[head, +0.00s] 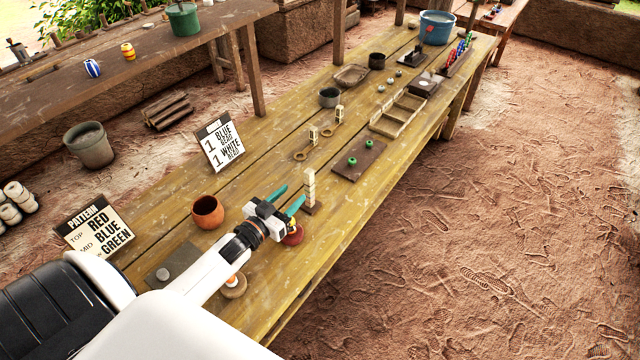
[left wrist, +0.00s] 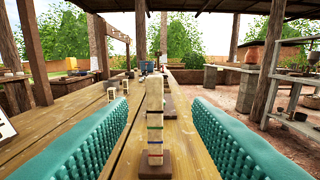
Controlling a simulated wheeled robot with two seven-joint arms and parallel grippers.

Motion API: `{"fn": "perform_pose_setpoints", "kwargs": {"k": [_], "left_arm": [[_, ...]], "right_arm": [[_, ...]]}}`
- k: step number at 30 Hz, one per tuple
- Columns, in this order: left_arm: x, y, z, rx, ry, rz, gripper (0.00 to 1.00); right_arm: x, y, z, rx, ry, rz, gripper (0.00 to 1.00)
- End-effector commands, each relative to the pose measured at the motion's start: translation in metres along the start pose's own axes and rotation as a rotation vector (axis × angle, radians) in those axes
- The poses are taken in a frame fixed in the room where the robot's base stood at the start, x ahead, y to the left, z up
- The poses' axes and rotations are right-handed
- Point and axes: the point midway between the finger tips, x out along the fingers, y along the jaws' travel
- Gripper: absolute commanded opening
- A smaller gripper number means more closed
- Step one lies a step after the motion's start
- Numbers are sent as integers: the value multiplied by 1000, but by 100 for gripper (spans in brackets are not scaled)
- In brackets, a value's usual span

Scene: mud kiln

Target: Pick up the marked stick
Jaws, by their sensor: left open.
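The marked stick (head: 310,187) stands upright on a small dark base on the wooden table. It is pale with several dark and coloured bands. My left gripper (head: 287,198), with teal fingers, is open and empty just to the left of the stick in the head view. In the left wrist view the stick (left wrist: 155,125) stands ahead, in the gap between the two open fingers, and neither finger touches it. My right gripper is in neither view.
A red dish (head: 293,235) lies under my left gripper, partly hidden. An orange clay pot (head: 208,212) stands to its left. A dark board (head: 359,160) with green rings and a wooden tray (head: 388,123) lie beyond the stick. The table's right edge is close to the stick.

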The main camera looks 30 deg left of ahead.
Motion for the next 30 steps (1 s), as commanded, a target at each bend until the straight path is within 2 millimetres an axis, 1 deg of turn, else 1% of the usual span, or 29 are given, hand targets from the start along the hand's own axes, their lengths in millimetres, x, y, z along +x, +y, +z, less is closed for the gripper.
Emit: {"fn": "perform_pose_setpoints", "kwargs": {"k": [1, 3, 5, 8, 9, 12, 14, 17, 20, 21, 23, 27, 30], "left_arm": [[3, 2, -1, 1, -8, -4, 45], [12, 2, -1, 1, -16, -7, 45], [23, 2, -1, 2, -18, -7, 45], [41, 2, -2, 1, -17, -7, 45], [48, 2, -1, 2, -18, -6, 45], [60, 2, 0, 1, -16, -7, 45], [65, 2, 0, 0, -15, -6, 45], [70, 3, 0, 1, -13, -5, 45], [82, 5, -2, 2, -16, -7, 45], [89, 6, -2, 3, -16, -6, 45], [99, 9, -2, 4, -16, -6, 45], [115, 8, 0, 1, -14, -7, 45], [119, 8, 1, 0, -12, -6, 45]], "right_arm": [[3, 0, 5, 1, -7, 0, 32], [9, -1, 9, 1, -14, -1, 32], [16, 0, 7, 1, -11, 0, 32], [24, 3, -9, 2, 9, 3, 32], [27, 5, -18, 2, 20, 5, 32], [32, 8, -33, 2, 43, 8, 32], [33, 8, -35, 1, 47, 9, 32], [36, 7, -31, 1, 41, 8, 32], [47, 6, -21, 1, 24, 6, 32], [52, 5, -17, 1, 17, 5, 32], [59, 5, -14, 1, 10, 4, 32], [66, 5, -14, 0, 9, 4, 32], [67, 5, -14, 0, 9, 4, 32]]}}
